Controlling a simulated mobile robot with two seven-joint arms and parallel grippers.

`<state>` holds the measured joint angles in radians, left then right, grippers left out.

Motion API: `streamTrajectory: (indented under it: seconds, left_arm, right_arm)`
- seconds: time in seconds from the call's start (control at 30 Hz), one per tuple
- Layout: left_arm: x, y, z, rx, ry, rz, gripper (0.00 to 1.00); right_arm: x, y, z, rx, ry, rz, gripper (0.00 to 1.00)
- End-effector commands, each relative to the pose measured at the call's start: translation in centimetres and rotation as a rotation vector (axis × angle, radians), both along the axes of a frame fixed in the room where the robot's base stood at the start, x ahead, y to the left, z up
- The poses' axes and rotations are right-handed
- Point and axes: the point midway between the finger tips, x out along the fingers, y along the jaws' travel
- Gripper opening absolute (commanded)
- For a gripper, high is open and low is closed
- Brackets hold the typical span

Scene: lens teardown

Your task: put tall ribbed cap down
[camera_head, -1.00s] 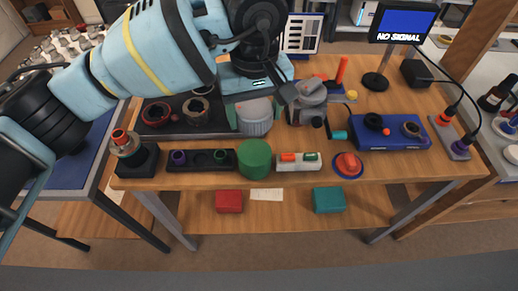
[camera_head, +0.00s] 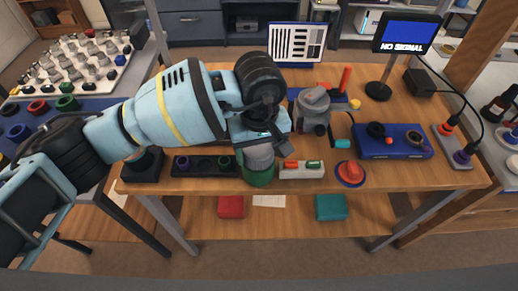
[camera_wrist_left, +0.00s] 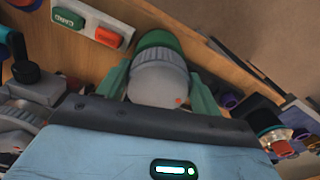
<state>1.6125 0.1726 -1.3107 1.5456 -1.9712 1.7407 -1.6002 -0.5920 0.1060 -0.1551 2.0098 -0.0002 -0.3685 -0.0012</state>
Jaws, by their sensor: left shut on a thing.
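The tall ribbed cap (camera_head: 259,157) is grey with ribbed sides. My left gripper (camera_head: 262,146) is shut on it, and in the left wrist view the green fingers (camera_wrist_left: 160,88) sit on both sides of the cap (camera_wrist_left: 158,78). In the head view the cap is directly over a green cylinder (camera_head: 258,178) at the front of the table and hides its top. The green cylinder also shows just beyond the cap in the wrist view (camera_wrist_left: 155,39). Whether the two touch, I cannot tell. My right gripper is not in view.
A white block with red and green buttons (camera_head: 301,170) stands close right of the green cylinder. A dark holder with rings (camera_head: 203,167) is close on its left. A red knob on a blue base (camera_head: 350,174) and a blue tray (camera_head: 392,147) are farther right.

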Motion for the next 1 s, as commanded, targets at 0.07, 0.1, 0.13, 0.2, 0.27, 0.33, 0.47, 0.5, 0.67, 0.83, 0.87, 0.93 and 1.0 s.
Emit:
streamTrajectory:
  seconds: [0.07,0.1,0.13,0.2,0.27,0.33,0.47,0.5,0.67,0.83,0.87,0.93,1.0]
  left_arm:
    - [0.0,0.0,-0.3,-0.001,-0.002,-0.001,0.44]
    - [0.0,0.0,-0.3,-0.001,-0.002,-0.001,0.44]
    - [0.0,0.0,-0.3,-0.001,-0.002,-0.001,0.44]
    - [0.0,0.0,-0.3,-0.001,-0.002,-0.001,0.44]
    - [0.0,0.0,-0.3,-0.001,-0.002,-0.001,0.44]
    - [0.0,0.0,-0.5,-0.002,-0.001,-0.001,0.44]
    - [0.0,0.0,-0.7,-0.002,-0.001,-0.001,0.71]
    - [0.0,0.0,-0.7,-0.002,-0.001,-0.001,0.76]
    - [0.0,0.0,-0.6,-0.002,-0.001,-0.001,0.87]
    - [0.0,0.0,-0.6,-0.002,-0.001,-0.001,0.87]
    - [0.0,0.0,-0.6,-0.001,-0.002,-0.001,0.87]
    - [0.0,0.0,-0.3,-0.001,-0.002,-0.001,0.87]
    - [0.1,0.0,0.3,-0.002,-0.005,-0.001,0.87]
  right_arm:
    - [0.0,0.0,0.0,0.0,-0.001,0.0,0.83]
    - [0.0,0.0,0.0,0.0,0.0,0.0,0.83]
    - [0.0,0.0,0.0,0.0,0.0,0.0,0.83]
    - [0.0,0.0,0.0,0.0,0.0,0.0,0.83]
    - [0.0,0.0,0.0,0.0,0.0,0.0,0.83]
    - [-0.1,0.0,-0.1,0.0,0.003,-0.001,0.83]
    - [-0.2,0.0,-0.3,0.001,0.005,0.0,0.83]
    - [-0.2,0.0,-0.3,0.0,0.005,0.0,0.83]
    - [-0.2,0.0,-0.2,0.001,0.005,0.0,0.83]
    - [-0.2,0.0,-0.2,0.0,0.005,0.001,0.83]
    - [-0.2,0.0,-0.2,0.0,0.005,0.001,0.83]
    - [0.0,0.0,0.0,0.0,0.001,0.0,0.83]
    - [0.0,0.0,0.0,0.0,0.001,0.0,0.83]
